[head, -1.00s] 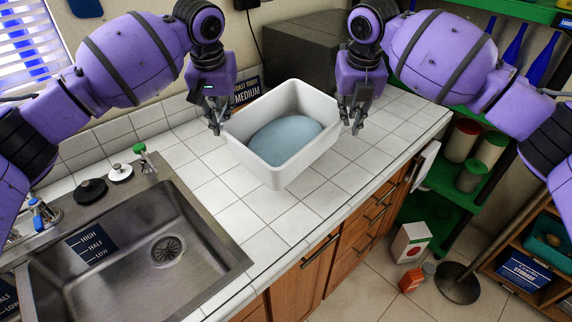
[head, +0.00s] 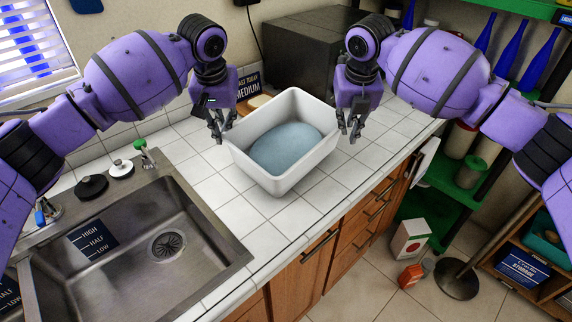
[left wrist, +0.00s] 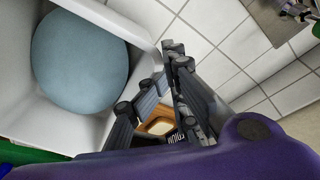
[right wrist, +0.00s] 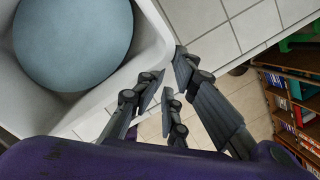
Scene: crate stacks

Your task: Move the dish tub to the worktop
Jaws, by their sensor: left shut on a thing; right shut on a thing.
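The dish tub (head: 243,161) is a white rectangular tub over the tiled worktop (head: 215,192), to the right of the sink. A rounded blue-grey thing (head: 285,148) lies inside it. My left gripper (head: 219,132) is shut on the tub's left rim; the tub's wall also shows in the left wrist view (left wrist: 115,22). My right gripper (head: 352,130) is shut on the right rim; the tub also shows in the right wrist view (right wrist: 150,50). The tub looks about level. I cannot tell whether its base touches the tiles.
A metal sink (head: 140,235) is at the left. A dark box-shaped appliance (head: 300,50) stands behind the tub. A small sign (head: 248,88) and a tan item (head: 258,102) are behind it. Bare tiles lie in front and to the right.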

